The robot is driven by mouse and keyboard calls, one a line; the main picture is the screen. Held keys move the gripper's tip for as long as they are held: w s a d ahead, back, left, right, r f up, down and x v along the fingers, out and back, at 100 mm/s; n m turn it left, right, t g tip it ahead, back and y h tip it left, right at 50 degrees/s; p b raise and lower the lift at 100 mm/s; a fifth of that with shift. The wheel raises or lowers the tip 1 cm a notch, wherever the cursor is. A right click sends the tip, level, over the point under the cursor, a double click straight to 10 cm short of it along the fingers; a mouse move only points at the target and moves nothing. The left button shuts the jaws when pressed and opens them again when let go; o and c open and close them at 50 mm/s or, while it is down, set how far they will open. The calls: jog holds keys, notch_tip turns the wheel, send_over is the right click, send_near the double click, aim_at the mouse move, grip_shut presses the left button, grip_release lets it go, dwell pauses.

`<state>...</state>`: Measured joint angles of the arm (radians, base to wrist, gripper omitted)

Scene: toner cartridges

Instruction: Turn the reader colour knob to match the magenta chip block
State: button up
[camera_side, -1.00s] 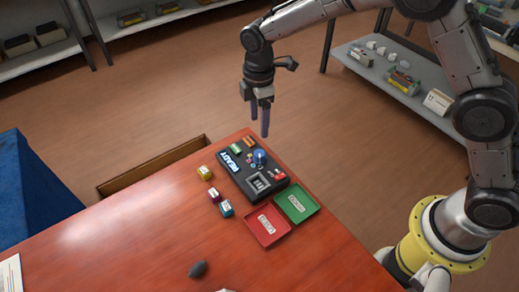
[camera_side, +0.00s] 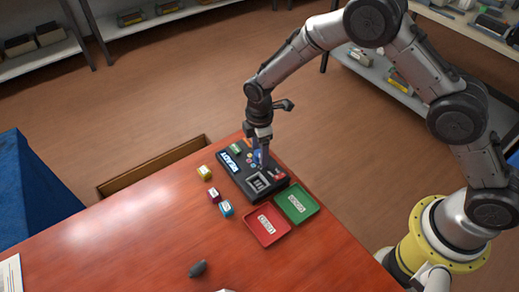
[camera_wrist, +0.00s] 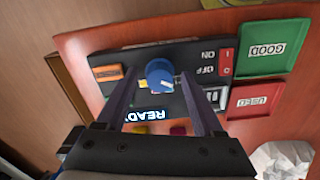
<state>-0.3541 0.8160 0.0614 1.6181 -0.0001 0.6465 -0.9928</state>
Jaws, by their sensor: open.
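The blue colour knob (camera_wrist: 160,73) stands on the dark reader (camera_wrist: 188,53), with a light pointer mark on it. My gripper (camera_wrist: 156,82) is open, with a finger on either side of the knob in the wrist view; whether they touch it I cannot tell. In the side view my gripper (camera_side: 261,163) is down over the reader (camera_side: 230,176) and partly hides the knob (camera_side: 257,155). The magenta chip block (camera_side: 214,194) sits on the table left of the reader, between a yellow block (camera_side: 204,173) and a cyan block (camera_side: 226,208).
A red tray (camera_side: 267,240) labelled USED and a green tray (camera_side: 312,205) labelled GOOD lie in front of the reader. A dark rounded object (camera_side: 198,268) lies near the table's front. The table's left middle is clear.

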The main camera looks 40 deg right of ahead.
grip_shut()
jog(key=shift+r+m, duration=0.1)
jog(key=shift+m, duration=0.3)
jog(key=m, duration=0.2)
jog(key=shift+m, duration=0.4)
jog(key=m, duration=0.8)
jog(key=shift+m, duration=2.1)
